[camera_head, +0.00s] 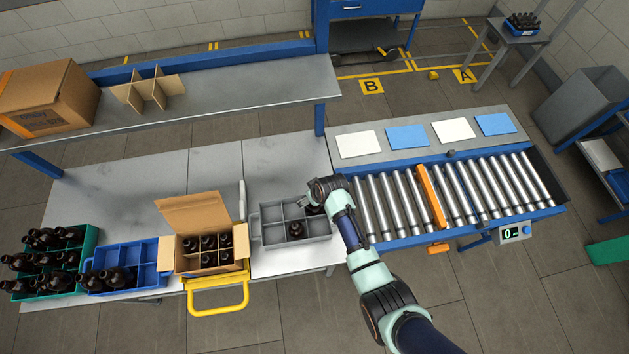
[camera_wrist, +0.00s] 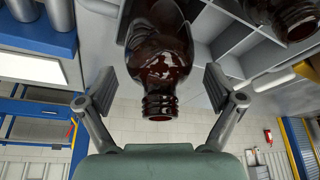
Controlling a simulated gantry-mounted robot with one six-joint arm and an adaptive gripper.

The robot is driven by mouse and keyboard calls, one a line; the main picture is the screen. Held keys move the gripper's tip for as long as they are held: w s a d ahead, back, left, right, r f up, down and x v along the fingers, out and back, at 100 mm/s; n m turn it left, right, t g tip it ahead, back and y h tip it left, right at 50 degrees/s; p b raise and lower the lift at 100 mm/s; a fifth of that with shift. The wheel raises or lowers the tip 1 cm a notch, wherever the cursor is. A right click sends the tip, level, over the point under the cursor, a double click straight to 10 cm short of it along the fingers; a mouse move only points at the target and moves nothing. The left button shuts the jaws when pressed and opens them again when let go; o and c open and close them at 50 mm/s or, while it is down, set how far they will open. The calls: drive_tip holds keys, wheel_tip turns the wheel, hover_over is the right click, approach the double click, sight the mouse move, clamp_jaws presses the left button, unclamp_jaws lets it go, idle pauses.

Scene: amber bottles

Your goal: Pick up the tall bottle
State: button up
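A dark amber bottle (camera_wrist: 158,50) is between the two fingers of my gripper (camera_wrist: 160,88) in the wrist view, its threaded neck toward my palm. Gaps show on both sides, so the fingers are open and apart from it. In the head view my gripper (camera_head: 318,192) is over the right back part of the grey divided crate (camera_head: 262,237), and a bottle (camera_head: 314,210) shows partly beneath it. A second bottle (camera_head: 295,229) stands in a front compartment; a bottle also shows at the upper right of the wrist view (camera_wrist: 285,14). I cannot tell which is taller.
Left of the crate are an open cardboard box (camera_head: 180,264) with several bottles, a blue crate (camera_head: 150,272) and a green crate (camera_head: 91,240) with more bottles. A roller conveyor (camera_head: 460,200) lies right. A raised shelf (camera_head: 215,95) runs behind the table.

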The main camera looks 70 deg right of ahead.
clamp_jaws()
idle(0.3)
wheel_tip(320, 180, up, 20)
drive_tip(key=p, duration=0.1)
idle(0.3)
